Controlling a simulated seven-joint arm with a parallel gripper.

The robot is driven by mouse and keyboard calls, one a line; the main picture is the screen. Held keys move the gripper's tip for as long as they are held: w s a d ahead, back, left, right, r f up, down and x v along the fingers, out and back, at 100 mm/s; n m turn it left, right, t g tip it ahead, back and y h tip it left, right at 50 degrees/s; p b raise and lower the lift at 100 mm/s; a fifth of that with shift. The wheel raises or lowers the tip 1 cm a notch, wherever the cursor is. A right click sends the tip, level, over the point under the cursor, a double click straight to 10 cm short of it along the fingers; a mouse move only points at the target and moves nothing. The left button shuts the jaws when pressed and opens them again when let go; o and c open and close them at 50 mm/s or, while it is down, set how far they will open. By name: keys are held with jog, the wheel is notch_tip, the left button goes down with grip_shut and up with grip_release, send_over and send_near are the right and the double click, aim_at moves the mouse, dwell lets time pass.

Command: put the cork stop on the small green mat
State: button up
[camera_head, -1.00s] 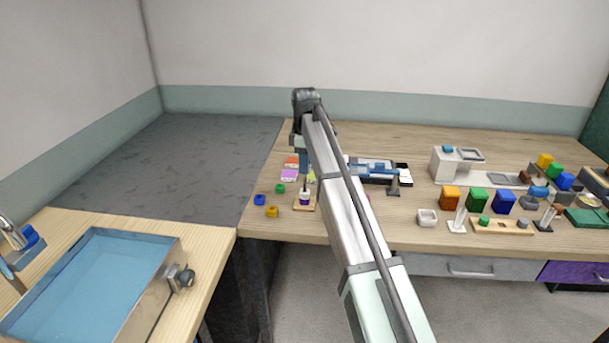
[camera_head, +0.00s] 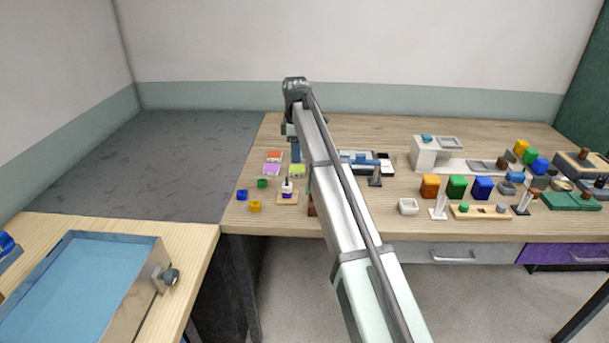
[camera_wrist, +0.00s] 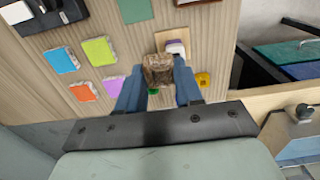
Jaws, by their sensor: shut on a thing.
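My gripper (camera_wrist: 158,76) is shut on the brown, speckled cork stop (camera_wrist: 158,66), which sits between its two blue fingers in the wrist view. In the head view my gripper (camera_head: 296,153) is above the table behind the small bottle; the cork cannot be made out there. A lime-green mat (camera_wrist: 99,51) lies flat and bare, left of the cork in the wrist view; it also shows in the head view (camera_head: 297,171), below my gripper. A darker green mat (camera_wrist: 135,10) lies near the top edge of the wrist view.
A white and purple bottle (camera_head: 287,188) stands on a wooden plate (camera_head: 288,201). Orange (camera_head: 273,156) and purple (camera_head: 271,169) mats lie left of the lime one; a blue mat (camera_wrist: 61,60) is nearby. Blue, green and yellow small pieces (camera_head: 255,206) sit near the front.

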jog(key=w+d+f, duration=0.4)
jog(key=d, duration=0.2)
jog(key=shift+s+a+f, duration=0.1)
jog(key=shift+s+f, duration=0.05)
jog(key=shift+f, duration=4.55)
jog(key=shift+f, duration=0.1)
jog(key=o, duration=1)
notch_tip(320, 180, up, 12)
